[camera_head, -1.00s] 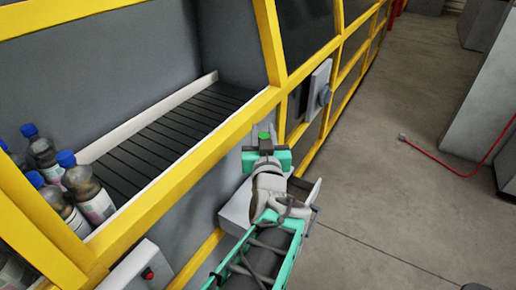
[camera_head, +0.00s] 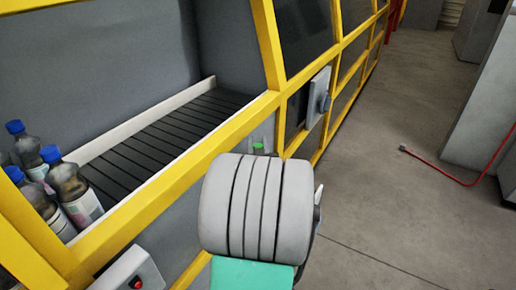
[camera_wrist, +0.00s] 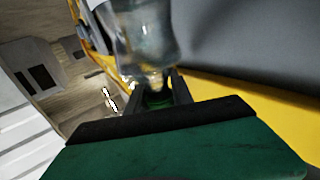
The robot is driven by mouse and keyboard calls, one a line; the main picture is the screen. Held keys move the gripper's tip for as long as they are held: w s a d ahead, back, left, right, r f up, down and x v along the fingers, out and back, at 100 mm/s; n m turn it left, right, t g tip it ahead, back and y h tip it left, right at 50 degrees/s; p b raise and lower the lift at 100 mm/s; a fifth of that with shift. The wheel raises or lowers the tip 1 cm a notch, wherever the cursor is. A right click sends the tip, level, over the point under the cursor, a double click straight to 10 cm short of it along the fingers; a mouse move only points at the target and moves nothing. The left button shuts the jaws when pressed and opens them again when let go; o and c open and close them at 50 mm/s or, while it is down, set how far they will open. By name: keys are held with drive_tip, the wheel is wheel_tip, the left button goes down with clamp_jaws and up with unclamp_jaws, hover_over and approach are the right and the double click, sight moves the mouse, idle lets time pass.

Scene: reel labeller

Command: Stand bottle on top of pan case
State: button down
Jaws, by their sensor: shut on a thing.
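A clear bottle with a green cap (camera_wrist: 140,35) is held by its neck in my gripper (camera_wrist: 160,90), with the two dark fingers on either side of the cap end. Its body reaches up out of the top of the wrist view. My fingers are mostly hidden there behind that link. I cannot make out the pan case in either view; my arm covers the lower middle of the head view.
A yellow-framed machine (camera_head: 150,222) runs along the left, with a black slatted conveyor (camera_head: 150,135) inside. Several blue-capped bottles (camera_head: 68,182) stand at its near end. A grey switch box (camera_head: 318,95) juts from the frame. Open concrete floor (camera_head: 390,210) lies right, with a red cable (camera_head: 440,170).

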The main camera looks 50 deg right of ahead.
drive_tip(key=shift+r, duration=0.1)
drive_tip(key=shift+f, duration=0.2)
drive_tip(key=c, duration=1.4)
unclamp_jaws()
drive_tip(key=shift+r+p, duration=0.25)
drive_tip(key=shift+p, duration=0.05)
drive_tip(key=b+v, duration=0.2)
drive_tip(key=v, duration=1)
drive_tip(key=shift+f+b, duration=0.1)
drive_tip(key=shift+b, duration=0.25)
